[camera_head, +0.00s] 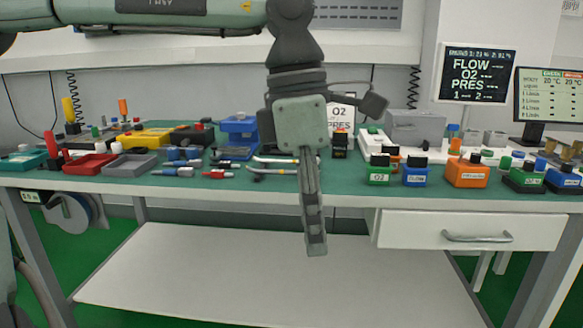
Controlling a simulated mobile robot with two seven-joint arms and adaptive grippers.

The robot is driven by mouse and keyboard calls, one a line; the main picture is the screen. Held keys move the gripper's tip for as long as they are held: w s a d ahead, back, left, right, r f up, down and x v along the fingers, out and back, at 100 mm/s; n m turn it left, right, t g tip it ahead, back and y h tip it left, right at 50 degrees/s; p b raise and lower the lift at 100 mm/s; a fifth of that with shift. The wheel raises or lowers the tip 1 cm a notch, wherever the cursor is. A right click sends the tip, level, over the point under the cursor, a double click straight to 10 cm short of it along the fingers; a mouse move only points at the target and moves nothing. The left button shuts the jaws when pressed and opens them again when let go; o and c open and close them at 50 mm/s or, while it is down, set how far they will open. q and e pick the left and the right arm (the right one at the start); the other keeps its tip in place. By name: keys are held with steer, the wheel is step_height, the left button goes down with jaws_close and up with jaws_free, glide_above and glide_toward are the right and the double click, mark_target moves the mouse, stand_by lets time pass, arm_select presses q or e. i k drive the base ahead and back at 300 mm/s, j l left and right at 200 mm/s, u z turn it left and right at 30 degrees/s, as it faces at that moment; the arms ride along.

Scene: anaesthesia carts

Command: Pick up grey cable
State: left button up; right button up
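My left gripper (315,248) hangs pointing down in front of the bench's front edge, near the middle of the picture. I see its fingers edge-on, one over the other, so their gap is hidden. Nothing shows held at its tips. A coiled grey cable (68,213) seems to hang under the bench top at the far left, well away from the gripper; a small label is beside it. I cannot tell for sure that this is the grey cable. My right gripper is not in view.
The green-topped bench (200,184) carries trays, pens, tools and coloured boxes. Bent grey-handled tools (275,170) lie just behind my gripper. A white drawer (470,231) is at the right, and a bare white lower shelf (270,275) lies below. Two screens stand at back right.

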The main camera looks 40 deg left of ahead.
mark_target(261, 171)
steer(key=i+j, duration=1)
steer(key=i, duration=0.1)
